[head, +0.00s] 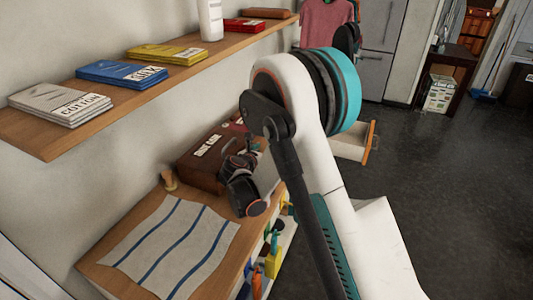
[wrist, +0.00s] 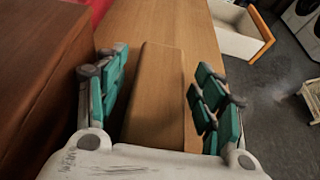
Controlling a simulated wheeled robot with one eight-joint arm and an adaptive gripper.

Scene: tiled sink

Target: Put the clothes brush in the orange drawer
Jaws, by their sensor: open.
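A long wooden block, which looks like the back of the clothes brush (wrist: 158,90), lies on the wooden counter in the wrist view. My gripper (wrist: 160,72) is open, with its teal-padded fingers on either side of the brush. Gaps show between the pads and the brush, and its near end is hidden by the gripper's palm. A pulled-out drawer with an orange front (wrist: 262,36) is at the upper right of the wrist view. The drawer also shows in the head view (head: 352,146), beyond my arm. In the head view my arm hides the brush.
A dark brown box (head: 203,160) stands on the counter, close to the left of my gripper. A striped cloth (head: 175,245) lies on the near counter. A wall shelf (head: 35,138) with folded packs hangs above. Dark floor to the right is open.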

